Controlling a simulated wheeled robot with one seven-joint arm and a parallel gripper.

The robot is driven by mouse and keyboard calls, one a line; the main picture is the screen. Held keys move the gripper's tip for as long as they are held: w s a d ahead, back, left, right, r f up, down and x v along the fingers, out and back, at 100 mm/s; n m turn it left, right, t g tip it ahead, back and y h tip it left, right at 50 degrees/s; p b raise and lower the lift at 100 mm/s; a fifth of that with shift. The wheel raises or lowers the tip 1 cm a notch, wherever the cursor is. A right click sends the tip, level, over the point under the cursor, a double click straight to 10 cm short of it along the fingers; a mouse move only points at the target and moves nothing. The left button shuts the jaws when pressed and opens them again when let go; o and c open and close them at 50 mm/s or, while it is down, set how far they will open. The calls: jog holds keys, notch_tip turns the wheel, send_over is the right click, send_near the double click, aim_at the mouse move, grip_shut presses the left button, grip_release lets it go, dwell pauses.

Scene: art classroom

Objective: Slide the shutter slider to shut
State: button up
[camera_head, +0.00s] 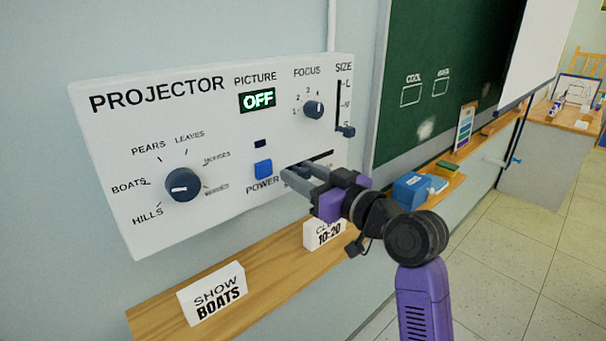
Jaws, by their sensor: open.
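The white projector panel (220,120) is on the wall. A dark horizontal slot (321,156) runs across its lower right part; I take it to be the shutter slider's track. My gripper (294,175) is open at this slot, its fingertips close to the panel. A dark piece, perhaps the slider knob, shows by the fingers, but I cannot tell whether they touch it. The gripper hides part of the slot and any label below it. The picture display (257,99) reads OFF.
The blue power button (263,170) is just left of my fingers. The picture dial (183,185), focus knob (313,110) and size slider (345,131) are on the same panel. Below, a wooden ledge (270,279) holds a SHOW BOATS sign (213,293) and a 10:20 sign (325,233).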

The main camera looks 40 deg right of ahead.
jog(key=s+b, duration=0.1)
jog(key=s, duration=0.5)
jog(key=shift+s+f+b, duration=0.1)
jog(key=shift+s+b, duration=0.05)
jog(key=shift+b, duration=0.15)
jog(key=shift+s, duration=0.75)
notch_tip(320, 180, up, 4)
jog(key=d+m+t+h, duration=0.2)
jog(key=d, duration=0.1)
jog(key=m+h, duration=0.3)
jog(key=h, duration=0.2)
send_near(306, 176)
jog(key=s+d+f, duration=0.2)
jog(key=s+d, duration=0.2)
jog(key=s+a+f+n+g+y, duration=0.2)
jog(key=s+a+f+y, duration=0.1)
jog(key=s+a+f, duration=0.6)
jog(key=s+a+f+n+g+y, duration=0.3)
jog(key=s+a+f, duration=0.6)
jog(key=s, duration=0.6)
jog(key=shift+s+f+y, duration=0.25)
jog(key=shift+f+y, duration=0.25)
jog(key=shift+f, duration=0.2)
